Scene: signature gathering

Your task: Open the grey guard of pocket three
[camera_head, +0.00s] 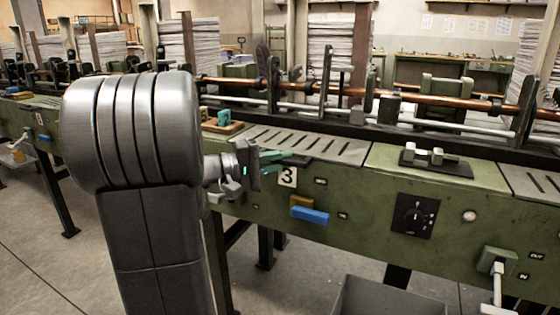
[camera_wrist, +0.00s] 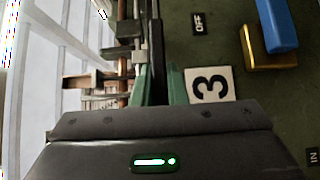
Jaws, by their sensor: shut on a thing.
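The grey slotted guard (camera_head: 322,147) lies nearly flat on top of the green machine, above the white number 3 plate (camera_head: 287,177). My gripper (camera_head: 279,157) is at the guard's front left edge, with its green fingers close together. In the wrist view, my gripper (camera_wrist: 160,85) is shut on a dark, thin edge between the fingers, which appears to be the guard (camera_wrist: 157,45). The number 3 plate (camera_wrist: 209,84) shows just beside the fingers. The exact grip is partly hidden by the gripper body.
A blue lever (camera_head: 310,215) with a yellow block and a black dial panel (camera_head: 415,215) are on the front face. A copper shaft (camera_head: 430,98) with upright arms runs behind the guard. A grey bin (camera_head: 390,297) stands below. A small wooden tray (camera_head: 222,126) sits left of the guard.

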